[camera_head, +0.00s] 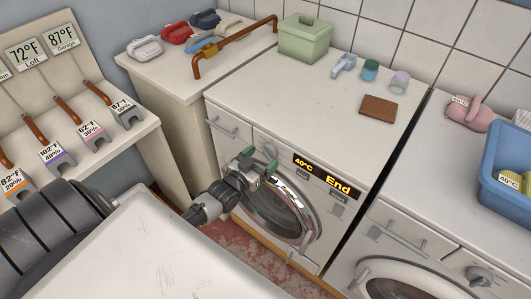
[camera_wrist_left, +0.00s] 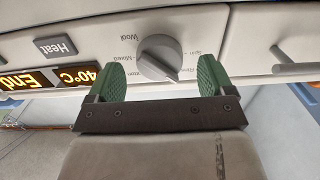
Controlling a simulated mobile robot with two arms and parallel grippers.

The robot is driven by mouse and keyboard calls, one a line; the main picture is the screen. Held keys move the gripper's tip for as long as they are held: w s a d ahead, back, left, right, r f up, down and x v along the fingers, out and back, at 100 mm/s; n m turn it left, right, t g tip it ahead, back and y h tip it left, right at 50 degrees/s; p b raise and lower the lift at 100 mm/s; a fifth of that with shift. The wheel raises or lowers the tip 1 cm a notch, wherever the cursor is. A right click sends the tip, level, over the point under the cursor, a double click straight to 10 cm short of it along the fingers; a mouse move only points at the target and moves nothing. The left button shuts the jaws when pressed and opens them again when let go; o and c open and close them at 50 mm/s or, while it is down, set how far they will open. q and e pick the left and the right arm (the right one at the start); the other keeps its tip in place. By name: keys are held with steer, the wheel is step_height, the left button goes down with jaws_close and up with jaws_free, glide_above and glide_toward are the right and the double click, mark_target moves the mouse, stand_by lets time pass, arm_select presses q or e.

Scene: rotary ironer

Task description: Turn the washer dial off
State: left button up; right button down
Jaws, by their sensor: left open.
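The washer (camera_head: 222,147) is a white front-loader with a round door. Its lit display (camera_head: 322,174) reads 40°C and End. The washer dial (camera_wrist_left: 160,58) is a round grey-white knob with a raised grip bar, with words such as Wool and Mixed around it. In the head view the dial (camera_head: 269,151) is partly hidden by my gripper. My left gripper (camera_head: 258,161) is open at the washer's front panel. In the left wrist view its green fingers (camera_wrist_left: 161,80) stand on either side of the dial, with visible gaps. My right gripper is in neither view.
A second machine (camera_head: 405,232) with its own knob (camera_head: 480,275) stands to the right, and a blue basket (camera_head: 503,172) is on top of it. The washer top holds a green box (camera_head: 306,38) and a brown block (camera_head: 379,107). A white surface (camera_head: 150,250) lies in the foreground.

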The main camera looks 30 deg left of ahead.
arm_select(q)
steer(key=shift+w+d, duration=0.15)
steer(key=shift+w, duration=0.85)
steer(key=c, duration=0.9)
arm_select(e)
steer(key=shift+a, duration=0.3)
arm_select(q)
steer(key=shift+m, duration=0.3)
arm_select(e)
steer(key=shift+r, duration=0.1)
arm_select(q)
steer(key=m, duration=0.3)
steer(key=shift+m+p, duration=0.3)
steer(key=m, duration=0.4)
steer(key=shift+m, duration=0.3)
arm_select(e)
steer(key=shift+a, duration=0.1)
